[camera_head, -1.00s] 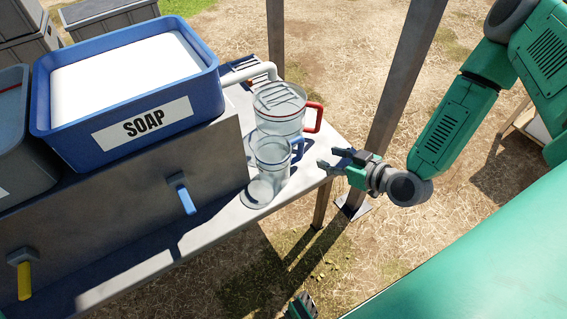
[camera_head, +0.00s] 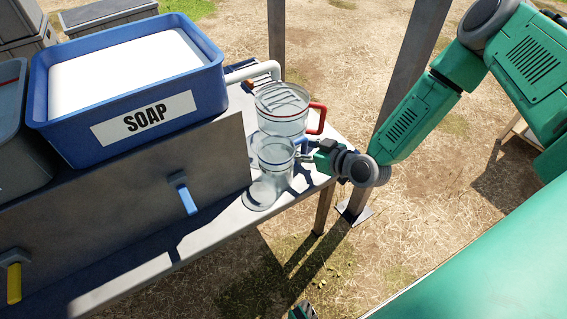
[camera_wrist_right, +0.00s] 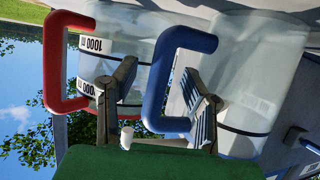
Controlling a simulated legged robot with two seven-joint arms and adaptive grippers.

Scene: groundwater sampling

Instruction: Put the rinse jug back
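Two clear jugs stand upright side by side at the right end of the metal bench (camera_head: 222,226): a blue-handled jug (camera_head: 272,160) in front and a larger red-handled jug (camera_head: 281,118) behind it. The pictures do not tell which is the rinse jug. My right gripper (camera_head: 305,152) is at the blue handle. In the right wrist view, its fingers (camera_wrist_right: 162,98) are apart, one on each side of the blue handle (camera_wrist_right: 155,80); the red handle (camera_wrist_right: 55,62) is farther left. A small green and dark part at the head view's bottom edge may be my left gripper (camera_head: 302,311).
A blue SOAP basin (camera_head: 128,82) sits left of the jugs, above a panel with a blue tap (camera_head: 186,196) and a yellow tap (camera_head: 13,280). A pale pipe (camera_head: 255,72) ends near the red-handled jug. A post (camera_head: 404,75) stands just right of the bench.

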